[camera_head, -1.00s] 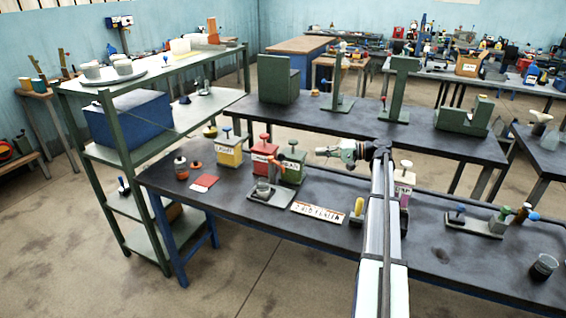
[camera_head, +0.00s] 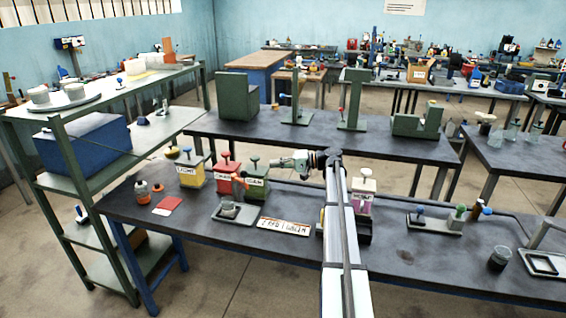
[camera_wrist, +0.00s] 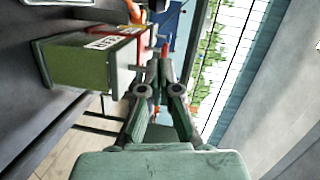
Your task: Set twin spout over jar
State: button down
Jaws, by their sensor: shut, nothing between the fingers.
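My gripper (camera_head: 277,165) points left above the dark bench, close to the green tin (camera_head: 256,190). Its fingers meet at the tips with nothing between them in the wrist view (camera_wrist: 165,62). The green tin also shows in the wrist view (camera_wrist: 80,68), left of the fingers and apart from them. A small clear jar (camera_head: 230,209) stands on a grey tray (camera_head: 245,219) in front of the tins. A dark glass beaker (camera_head: 499,259) stands at the bench's right. I cannot tell which thing is the twin spout, or which vessel is the task's jar.
A yellow tin (camera_head: 191,174), a red tin (camera_head: 224,178) and a pale tin (camera_head: 361,199) stand along the bench. A lettered plate (camera_head: 284,227) lies flat. A rack of knobbed pieces (camera_head: 434,224) and a grey frame (camera_head: 545,264) are at right. Shelves (camera_head: 60,197) border the left.

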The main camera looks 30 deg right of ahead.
jog(key=w+a+f+p, duration=0.1)
jog(key=w+a+p, duration=0.1)
jog(key=a, duration=0.5)
jog(key=shift+w+a+f+p, duration=0.15)
jog(key=shift+a+f+p, duration=0.05)
jog(key=shift+a+p, duration=0.2)
